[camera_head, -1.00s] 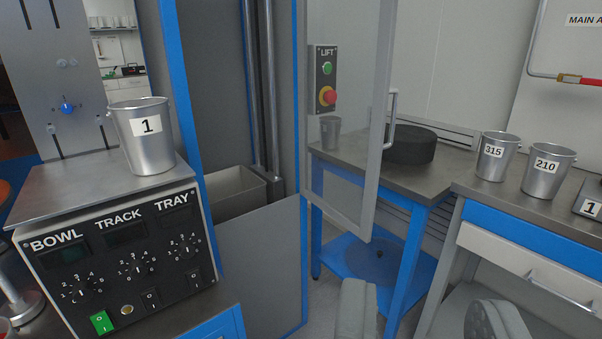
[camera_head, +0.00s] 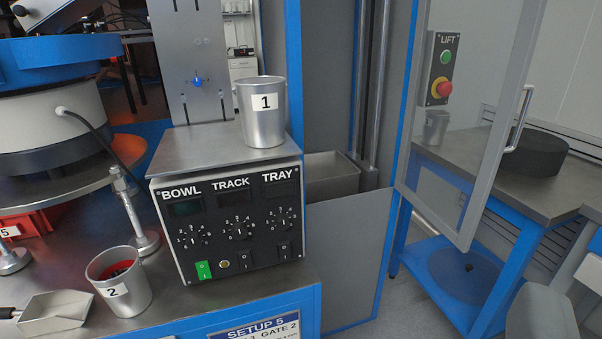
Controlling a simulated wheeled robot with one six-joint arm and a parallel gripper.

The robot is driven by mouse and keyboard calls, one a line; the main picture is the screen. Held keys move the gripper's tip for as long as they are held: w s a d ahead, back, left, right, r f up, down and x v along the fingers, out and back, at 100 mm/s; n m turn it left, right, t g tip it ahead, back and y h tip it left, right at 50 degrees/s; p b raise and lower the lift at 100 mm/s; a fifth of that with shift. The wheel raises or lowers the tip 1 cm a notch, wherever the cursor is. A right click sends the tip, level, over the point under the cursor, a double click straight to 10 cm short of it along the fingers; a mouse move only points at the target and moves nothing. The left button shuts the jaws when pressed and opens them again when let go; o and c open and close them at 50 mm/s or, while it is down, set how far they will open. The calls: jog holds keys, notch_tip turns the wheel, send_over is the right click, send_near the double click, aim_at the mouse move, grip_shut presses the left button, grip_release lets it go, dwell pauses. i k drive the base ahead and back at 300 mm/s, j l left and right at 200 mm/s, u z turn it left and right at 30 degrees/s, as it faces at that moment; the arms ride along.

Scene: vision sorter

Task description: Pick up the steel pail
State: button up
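A steel pail labelled 1 (camera_head: 262,125) stands upright on the flat metal top of the control box (camera_head: 222,160), near its right side. A second steel pail labelled 2 (camera_head: 122,297) stands on the bench at lower left, with something red inside. A fainter pail shape (camera_head: 436,128) shows in the glass door pane; I cannot tell whether it is a reflection or stands behind the glass. My gripper cannot be made out in this view, so I see no contact with any pail.
A metal scoop (camera_head: 56,312) lies left of pail 2. A blue-rimmed bowl feeder (camera_head: 58,120) fills the upper left. A blue-framed panel (camera_head: 338,260) stands right of the control box. The glass door (camera_head: 470,120) stands open at right, before a table with a dark round block (camera_head: 535,153).

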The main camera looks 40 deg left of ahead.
aim_at(118, 273)
jog(key=j+u, duration=0.1)
jog(key=u, duration=0.75)
jog(key=j+u, duration=0.1)
jog(key=u, duration=0.35)
jog(key=i+u, duration=0.1)
jog(key=u, duration=0.35)
jog(key=l+z, duration=0.15)
jog(key=l, duration=0.35)
jog(key=i+l+z, duration=0.2)
jog(key=l, duration=0.25)
jog(key=l+z, duration=0.15)
jog(key=l, duration=0.35)
jog(key=u, duration=1.35)
